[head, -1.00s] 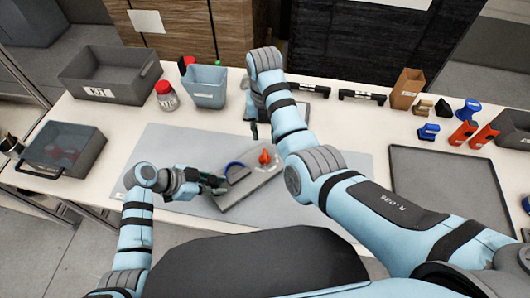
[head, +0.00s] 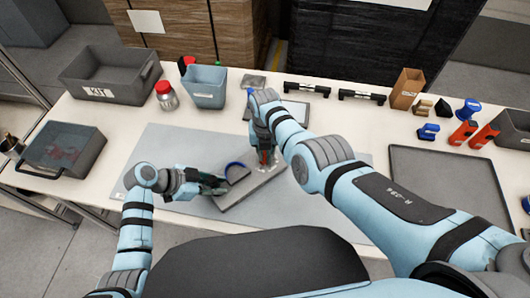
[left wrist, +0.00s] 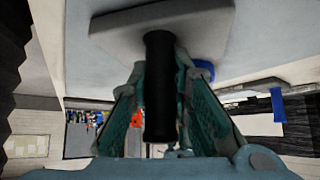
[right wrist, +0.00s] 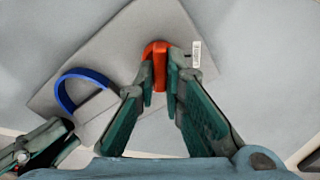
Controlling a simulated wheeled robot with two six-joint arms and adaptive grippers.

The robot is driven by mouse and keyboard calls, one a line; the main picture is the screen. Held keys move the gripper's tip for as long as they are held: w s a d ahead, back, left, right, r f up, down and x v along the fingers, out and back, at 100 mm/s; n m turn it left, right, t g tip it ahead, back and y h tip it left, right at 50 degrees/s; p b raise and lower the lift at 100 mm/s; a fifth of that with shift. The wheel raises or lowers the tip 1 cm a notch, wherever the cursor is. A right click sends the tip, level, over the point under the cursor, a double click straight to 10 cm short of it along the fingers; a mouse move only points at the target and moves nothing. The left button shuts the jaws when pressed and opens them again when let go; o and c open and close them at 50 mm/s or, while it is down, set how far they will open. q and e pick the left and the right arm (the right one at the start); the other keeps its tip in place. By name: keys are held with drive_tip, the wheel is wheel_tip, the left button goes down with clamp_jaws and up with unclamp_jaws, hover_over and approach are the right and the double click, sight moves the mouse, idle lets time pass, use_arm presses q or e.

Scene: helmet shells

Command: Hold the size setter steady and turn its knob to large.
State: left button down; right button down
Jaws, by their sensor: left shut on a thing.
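The size setter is a grey flat plate (head: 253,190) with a blue arc (right wrist: 68,88), lying on the grey mat. My left gripper (head: 222,184) is shut on its black handle (left wrist: 158,95). My right gripper (right wrist: 163,75) reaches down over the plate from above. Its fingers stand on either side of the orange-red knob (right wrist: 158,62). I cannot tell whether both fingers press on the knob. In the head view the right gripper (head: 265,165) mostly hides the knob. A small white label (right wrist: 196,54) lies beside the knob.
A grey mat (head: 180,145) has free room around the plate. A grey KIT bin (head: 115,85), a blue bin (head: 205,88) and a red-lidded jar (head: 166,97) stand at the back left. An empty dark tray (head: 450,185) lies at the right.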

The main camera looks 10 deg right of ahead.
drive_tip(key=shift+w+n, duration=0.1)
drive_tip(key=shift+n, duration=1.5)
drive_tip(key=c, duration=1.7)
unclamp_jaws()
